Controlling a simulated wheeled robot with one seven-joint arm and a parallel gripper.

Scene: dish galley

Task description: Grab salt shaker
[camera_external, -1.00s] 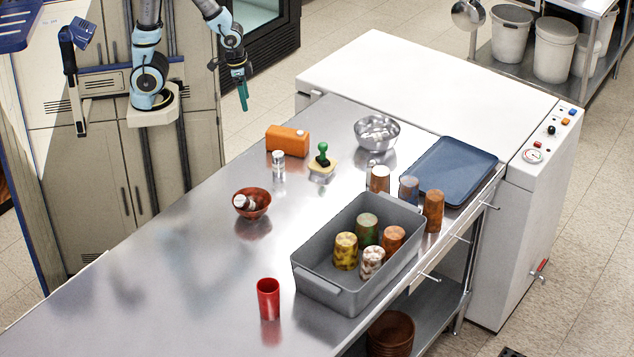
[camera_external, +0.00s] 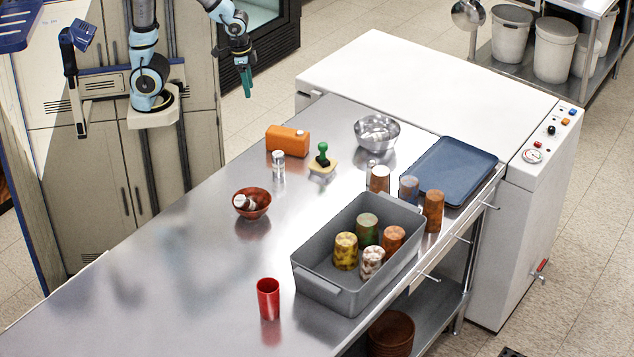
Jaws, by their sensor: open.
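A small shaker with a pale metal top (camera_external: 278,166) stands upright on the steel counter, in front of the orange box. A second small shaker-like item (camera_external: 244,202) lies tilted in the red-brown bowl (camera_external: 266,204). Another small pale item (camera_external: 371,168) stands behind the cups near the blue tray. I cannot tell from here which one holds salt. My gripper (camera_external: 247,88) has teal fingers pointing down. It is open and empty, beyond the counter's far edge, up and left of the orange box, well apart from the shakers.
The orange box (camera_external: 288,141), green-handled stamp-like item (camera_external: 322,157) and metal bowl (camera_external: 377,142) stand near the upright shaker. A grey bin (camera_external: 318,287) holds several cups. A red cup (camera_external: 268,299) stands in front. The counter's left part is clear.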

